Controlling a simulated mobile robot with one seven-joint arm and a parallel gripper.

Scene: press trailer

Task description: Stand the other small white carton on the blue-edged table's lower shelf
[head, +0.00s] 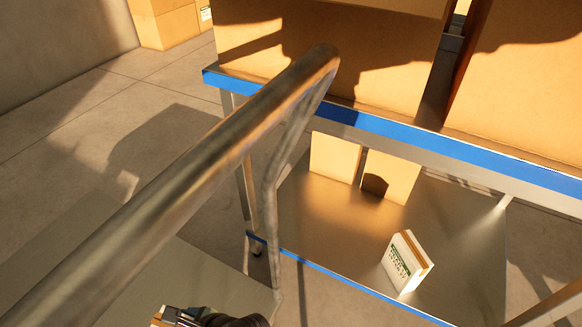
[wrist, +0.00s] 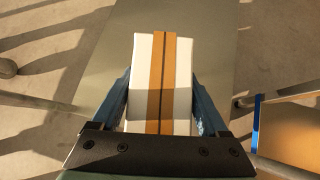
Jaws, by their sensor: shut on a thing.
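In the wrist view a small white carton (wrist: 183,90) with a brown tape band is between the two blue fingers of my gripper (wrist: 161,95), which is shut on it. In the head view my gripper is at the bottom edge, mostly cut off, with a sliver of the carton beside it. The blue-edged table (head: 400,138) is at the right, with a metal lower shelf (head: 330,225). One small white carton (head: 407,263) with green print stands on that shelf near its front edge. My gripper is left of the table, outside the shelf.
A thick metal rail (head: 190,180) crosses the head view in front of the table. Big brown boxes (head: 370,60) fill the tabletop, and brown boxes (head: 335,158) stand at the shelf's back. The shelf left of the standing carton is clear. A grey flat surface (head: 185,285) lies below the rail.

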